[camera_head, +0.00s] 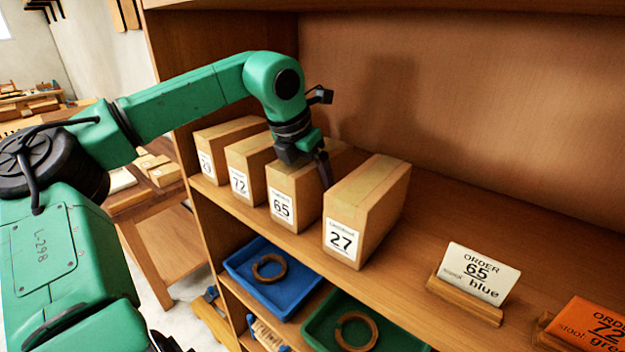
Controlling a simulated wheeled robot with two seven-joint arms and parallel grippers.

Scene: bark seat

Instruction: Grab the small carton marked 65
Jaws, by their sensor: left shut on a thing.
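The small carton marked 65 (296,199) stands upright on the wooden shelf, between the carton marked 72 (246,177) and the carton marked 27 (369,211). My left gripper (308,172) reaches down over the carton 65 from above and is shut on it. One dark finger shows in the gap between the cartons 65 and 27. The other finger is hidden. The carton seems to rest on the shelf still. My right gripper is not in view.
Another carton (206,166) stands at the left end of the row. An order card reading 65 blue (480,275) and an orange card (592,328) stand to the right. A blue tray (240,262) and a green tray (318,338), each with a ring, sit on the shelf below.

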